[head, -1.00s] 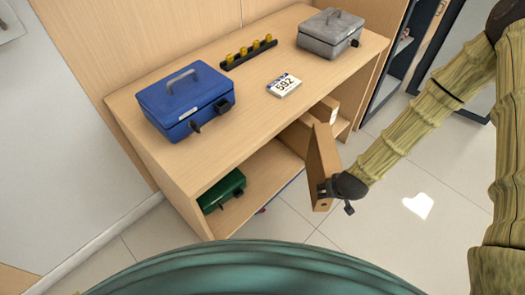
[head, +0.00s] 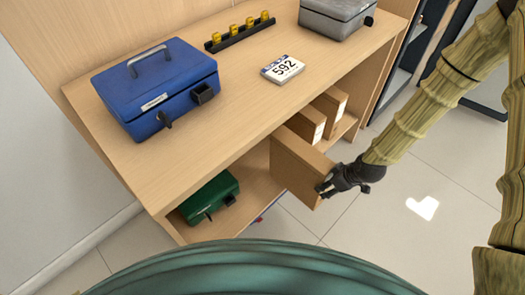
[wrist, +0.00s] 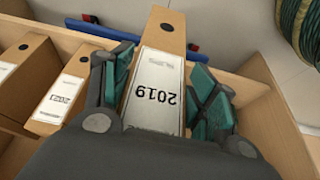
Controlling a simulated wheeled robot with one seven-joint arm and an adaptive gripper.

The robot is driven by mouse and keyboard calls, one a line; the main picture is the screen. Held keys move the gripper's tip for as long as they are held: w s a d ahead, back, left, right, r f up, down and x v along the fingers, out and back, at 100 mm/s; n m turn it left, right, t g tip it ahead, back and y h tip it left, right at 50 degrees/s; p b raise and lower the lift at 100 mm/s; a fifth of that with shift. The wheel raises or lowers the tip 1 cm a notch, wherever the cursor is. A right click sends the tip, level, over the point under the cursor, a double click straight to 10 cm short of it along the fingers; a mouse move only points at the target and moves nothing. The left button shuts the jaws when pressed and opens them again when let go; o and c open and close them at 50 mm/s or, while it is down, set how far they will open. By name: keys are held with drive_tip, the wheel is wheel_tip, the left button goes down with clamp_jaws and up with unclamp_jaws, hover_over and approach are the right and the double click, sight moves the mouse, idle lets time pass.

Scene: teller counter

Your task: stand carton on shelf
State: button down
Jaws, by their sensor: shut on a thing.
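The carton (head: 298,165) is a brown box file. In the wrist view its spine (wrist: 155,92) carries a white label reading 2019, upside down. My gripper (head: 327,187) is shut on its outer end, with teal finger pads on both sides in the wrist view (wrist: 165,95). The carton stands upright at the front of the lower shelf (head: 258,179), partly inside the opening and partly sticking out. I cannot tell whether its base touches the shelf. Two similar cartons (head: 312,125) (head: 335,103) stand on the shelf to its right in the head view.
A green cash box (head: 208,199) is on the shelf at left. A blue cash box (head: 155,88), a grey cash box (head: 337,17), a 592 number block (head: 283,68) and a black rack with yellow pieces (head: 240,34) are on the counter top (head: 215,115). Bare shelf lies between carton and green box.

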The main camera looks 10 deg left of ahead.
sight(303, 149)
drive_tip(key=shift+w+a+f, duration=0.15)
drive_tip(key=shift+w+a, duration=0.1)
drive_tip(key=shift+w, duration=0.2)
drive_tip(key=shift+w+a+f+b, duration=0.55)
drive_tip(key=shift+w+a, duration=1.15)
drive_tip(key=shift+a, duration=0.65)
drive_tip(key=shift+w+a+f+b, duration=0.55)
drive_tip(key=shift+w+a, duration=1.1)
drive_tip(key=shift+a, duration=0.7)
drive_tip(key=shift+w+a+f+b, duration=0.55)
drive_tip(key=shift+w+a, duration=1.15)
drive_tip(key=shift+a, duration=0.65)
drive_tip(key=shift+c, duration=2.2)
unclamp_jaws()
drive_tip(key=shift+s+f, duration=0.1)
drive_tip(key=p+v, duration=0.2)
drive_tip(key=v, duration=1)
drive_tip(key=shift+d, duration=0.1)
